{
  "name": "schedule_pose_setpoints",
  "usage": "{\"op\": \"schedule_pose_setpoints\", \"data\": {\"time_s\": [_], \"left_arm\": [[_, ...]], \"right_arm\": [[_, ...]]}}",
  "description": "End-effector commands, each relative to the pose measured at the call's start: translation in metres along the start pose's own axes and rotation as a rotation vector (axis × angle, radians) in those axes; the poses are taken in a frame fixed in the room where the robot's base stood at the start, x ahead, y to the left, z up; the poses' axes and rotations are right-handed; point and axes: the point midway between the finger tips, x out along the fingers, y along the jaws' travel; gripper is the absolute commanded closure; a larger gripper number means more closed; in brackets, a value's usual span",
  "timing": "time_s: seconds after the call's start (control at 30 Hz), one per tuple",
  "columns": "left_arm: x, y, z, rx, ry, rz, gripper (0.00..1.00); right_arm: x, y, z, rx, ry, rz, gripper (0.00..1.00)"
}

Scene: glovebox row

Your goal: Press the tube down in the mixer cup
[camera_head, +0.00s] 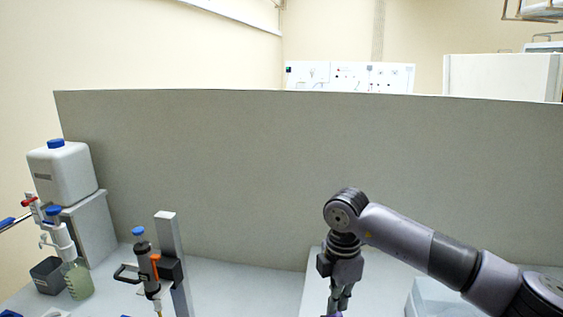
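My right gripper (339,300) comes down from the arm on the right and points straight down at the bottom edge of the head view. Its fingers look close together, but their tips are at or near the frame's edge. A small purple patch (331,315) shows right below the fingers, cut off by the frame; I cannot tell whether it is part of the tube or the mixer, or whether the fingers touch it. The mixer cup and the tube cannot be made out. My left gripper is not in view.
A translucent bin (437,299) is at right. A grey partition (230,170) closes the back.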

Motion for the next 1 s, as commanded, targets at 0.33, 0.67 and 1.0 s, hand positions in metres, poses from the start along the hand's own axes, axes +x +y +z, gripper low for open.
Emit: {"op": "schedule_pose_setpoints", "data": {"time_s": [0.33, 0.67, 1.0], "left_arm": [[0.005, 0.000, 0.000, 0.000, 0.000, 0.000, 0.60], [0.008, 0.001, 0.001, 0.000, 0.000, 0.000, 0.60], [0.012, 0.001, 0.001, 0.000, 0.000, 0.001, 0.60]], "right_arm": [[0.006, 0.000, 0.000, 0.000, 0.000, 0.000, 1.00], [0.011, 0.000, 0.000, 0.000, 0.000, 0.000, 1.00], [0.016, 0.000, 0.000, 0.000, 0.000, 0.000, 1.00]]}}
